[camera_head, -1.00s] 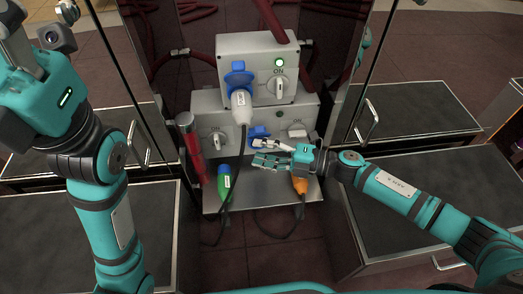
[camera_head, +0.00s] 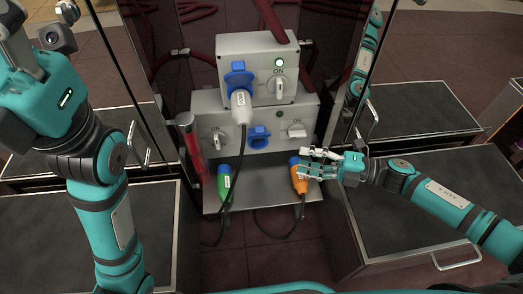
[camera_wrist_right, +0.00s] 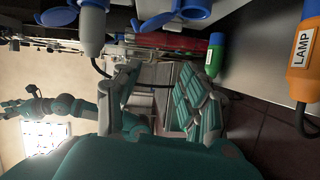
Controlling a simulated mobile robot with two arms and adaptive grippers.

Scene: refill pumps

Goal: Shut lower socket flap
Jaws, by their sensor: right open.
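The lower socket (camera_head: 258,143) is blue, on the front of the lower grey box. Its blue flap (camera_head: 258,130) looks raised, standing out above the socket opening. In the right wrist view the lower socket (camera_wrist_right: 188,16) and its flap (camera_wrist_right: 148,24) show at the top edge, partly cut off. My right gripper (camera_head: 305,163) is open and empty, right of and below the socket, apart from it, overlapping the orange plug in the picture. Its spread fingers also show in the right wrist view (camera_wrist_right: 160,98). My left gripper (camera_head: 22,45) is at the upper left, far from the socket; its fingers are unclear.
A white plug (camera_head: 240,102) sits in the upper socket (camera_head: 237,72), its cable hanging past the lower socket's left side. A green plug (camera_head: 224,182) and an orange plug (camera_head: 299,177) are at the shelf (camera_head: 265,187). Cabinets (camera_head: 420,195) flank the alcove.

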